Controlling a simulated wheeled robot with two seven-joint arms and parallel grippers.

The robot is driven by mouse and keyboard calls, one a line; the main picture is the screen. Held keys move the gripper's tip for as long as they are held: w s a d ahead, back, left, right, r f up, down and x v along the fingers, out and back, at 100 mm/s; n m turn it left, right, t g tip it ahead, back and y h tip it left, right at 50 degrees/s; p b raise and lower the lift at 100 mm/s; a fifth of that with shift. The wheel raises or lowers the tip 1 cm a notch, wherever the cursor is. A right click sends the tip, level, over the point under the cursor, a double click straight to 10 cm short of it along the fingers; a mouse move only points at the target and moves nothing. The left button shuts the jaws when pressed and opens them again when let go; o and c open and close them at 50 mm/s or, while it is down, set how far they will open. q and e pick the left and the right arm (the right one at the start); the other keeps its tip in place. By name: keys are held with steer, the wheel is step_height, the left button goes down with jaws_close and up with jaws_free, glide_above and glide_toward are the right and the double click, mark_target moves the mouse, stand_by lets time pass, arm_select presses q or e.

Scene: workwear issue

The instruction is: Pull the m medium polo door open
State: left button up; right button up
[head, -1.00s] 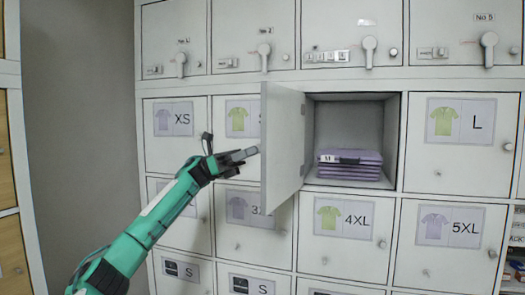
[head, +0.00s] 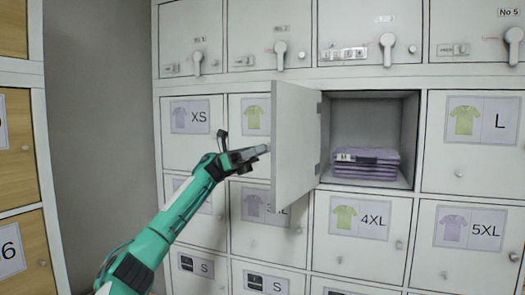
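The medium polo door (head: 297,142) stands swung open to the left, roughly at a right angle to the locker front. Its label is not visible from here. The open compartment (head: 372,115) holds a stack of folded purple polos (head: 366,163). My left gripper (head: 262,150) is at the left, outer side of the door, its fingertips close to the door's near edge. I cannot tell whether they touch it, or whether the fingers are apart. My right gripper is not in view.
Closed doors surround the opening: XS (head: 193,131) at left, L (head: 486,142) at right, 4XL (head: 361,232) and 5XL (head: 465,246) below. Lockers with handles (head: 368,36) run above. Wooden lockers (head: 14,150) stand at far left, beyond a bare grey wall.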

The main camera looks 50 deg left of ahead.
arm_select(q)
steer(key=b+v, duration=0.3)
steer(key=v, duration=1)
steer(key=shift+a, duration=0.4)
steer(key=shift+s+f, duration=0.1)
steer(key=shift+s, duration=0.05)
steer(key=shift+f, duration=0.1)
